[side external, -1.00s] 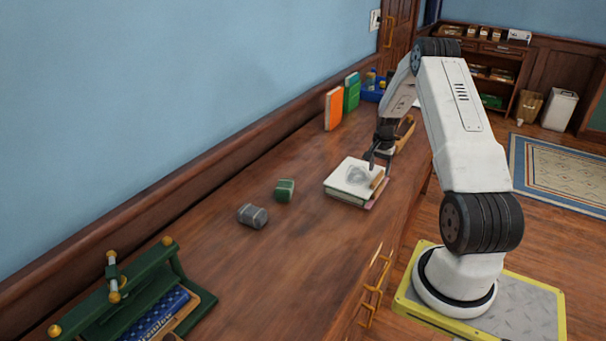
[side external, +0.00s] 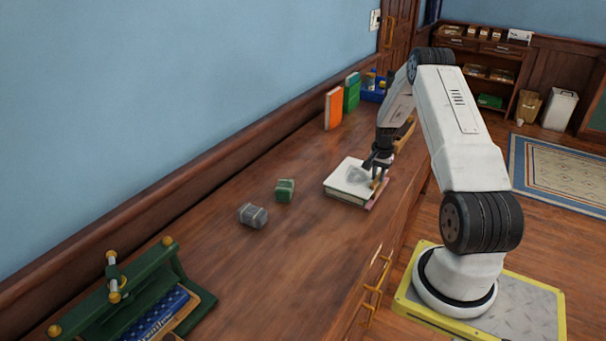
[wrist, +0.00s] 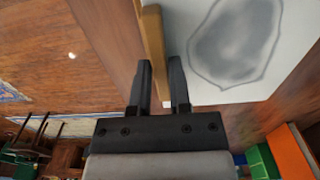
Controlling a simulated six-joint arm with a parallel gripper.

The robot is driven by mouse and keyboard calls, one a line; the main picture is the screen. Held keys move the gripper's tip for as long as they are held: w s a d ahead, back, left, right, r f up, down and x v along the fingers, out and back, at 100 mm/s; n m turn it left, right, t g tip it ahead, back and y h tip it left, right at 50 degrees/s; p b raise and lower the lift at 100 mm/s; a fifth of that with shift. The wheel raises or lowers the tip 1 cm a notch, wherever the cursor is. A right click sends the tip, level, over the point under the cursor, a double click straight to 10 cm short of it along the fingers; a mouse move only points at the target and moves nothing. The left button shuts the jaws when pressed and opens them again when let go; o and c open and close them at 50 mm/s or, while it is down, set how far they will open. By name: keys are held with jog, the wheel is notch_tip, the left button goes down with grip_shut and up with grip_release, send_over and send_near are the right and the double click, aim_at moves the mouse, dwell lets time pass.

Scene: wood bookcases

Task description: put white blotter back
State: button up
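The white blotter (side external: 345,173) is a white pad with a grey smudge and a wooden strip along one edge. It lies flat on top of a small stack of books (side external: 345,195) on the desk. In the wrist view the blotter (wrist: 270,85) fills the upper right, with its wooden strip (wrist: 152,45) running down between my fingers. My gripper (side external: 376,181) is down at the strip's edge, pointing at the stack. In the wrist view its fingers (wrist: 162,82) are apart, one on each side of the strip; I see no firm grip.
A grey block (side external: 253,215) and a green block (side external: 285,190) lie left of the stack. An orange book (side external: 333,109) and a green book (side external: 352,92) stand near the wall. A green rack (side external: 130,290) holding a blue item stands at the front left.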

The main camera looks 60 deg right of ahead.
grip_shut()
jog(key=shift+r, duration=0.2)
jog(key=shift+r, duration=0.55)
notch_tip(320, 180, up, 2)
jog(key=s+a+r, duration=0.9)
jog(key=a, duration=0.1)
jog(key=shift+a+r, duration=0.3)
jog(key=shift+s, duration=0.1)
